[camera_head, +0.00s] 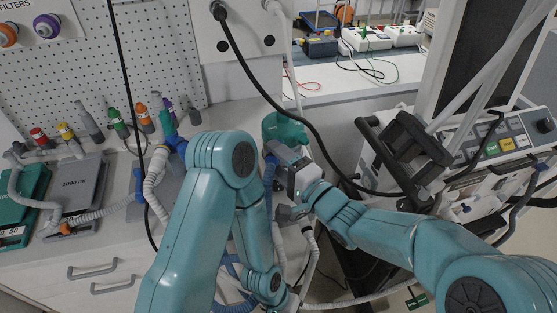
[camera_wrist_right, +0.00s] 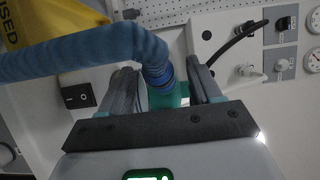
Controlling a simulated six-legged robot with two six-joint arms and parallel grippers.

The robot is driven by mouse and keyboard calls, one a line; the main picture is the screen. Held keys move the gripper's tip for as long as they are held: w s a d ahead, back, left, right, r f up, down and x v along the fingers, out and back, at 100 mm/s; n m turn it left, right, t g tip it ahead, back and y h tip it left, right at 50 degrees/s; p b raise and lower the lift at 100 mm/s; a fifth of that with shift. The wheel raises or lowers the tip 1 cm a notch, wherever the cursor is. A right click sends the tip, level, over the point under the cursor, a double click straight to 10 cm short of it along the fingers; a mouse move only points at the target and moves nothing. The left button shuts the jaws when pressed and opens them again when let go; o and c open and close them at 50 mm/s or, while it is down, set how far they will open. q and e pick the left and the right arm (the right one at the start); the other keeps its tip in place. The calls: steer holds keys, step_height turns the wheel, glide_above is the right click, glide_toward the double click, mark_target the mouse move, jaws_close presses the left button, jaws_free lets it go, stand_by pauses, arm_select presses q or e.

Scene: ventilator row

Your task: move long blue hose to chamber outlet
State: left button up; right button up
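The long blue hose shows in the right wrist view as a ribbed blue tube (camera_wrist_right: 80,55), running in from the left and bending down at a blue cuff with a teal end piece (camera_wrist_right: 167,97). The blue hose hangs at the gripper's left (camera_head: 269,172). My left gripper (camera_head: 290,301) is low at the bottom edge, its fingers unclear.
A ventilator with a keypad (camera_head: 500,145) stands at the right. A black cable (camera_head: 262,88) crosses above the right gripper. A rocker switch (camera_wrist_right: 78,96) is behind the left finger.

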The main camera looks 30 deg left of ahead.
steer(key=b+v, duration=0.1)
steer(key=v, duration=1.5)
steer(key=shift+d+b, duration=0.15)
steer(key=shift+b, duration=0.2)
steer(key=shift+d, duration=0.1)
steer(key=w+d+f+m+t+h+p, duration=0.15)
steer(key=d+f+m+h, duration=0.25)
steer(key=d+f, duration=0.45)
steer(key=w+d+f+m+t+h+b, duration=0.15)
steer(key=w+d+f+m+h, duration=0.35)
steer(key=f, duration=0.7)
steer(key=s+d+f+n+g+h, duration=0.1)
steer(key=s+d+f+n+g, duration=0.1)
steer(key=s, duration=0.4)
steer(key=s+d+f+n+g+h, duration=0.2)
steer(key=s+d+f+n+g, duration=0.1)
steer(key=s+f, duration=0.4)
steer(key=s+d+f+n+g+h+p, duration=0.1)
steer(key=s+d+f+n+g, duration=0.1)
steer(key=s+d+f+n, duration=0.2)
steer(key=s+f+n, duration=0.1)
steer(key=s, duration=0.2)
steer(key=shift+d+g, duration=0.3)
steer(key=shift+d, duration=0.05)
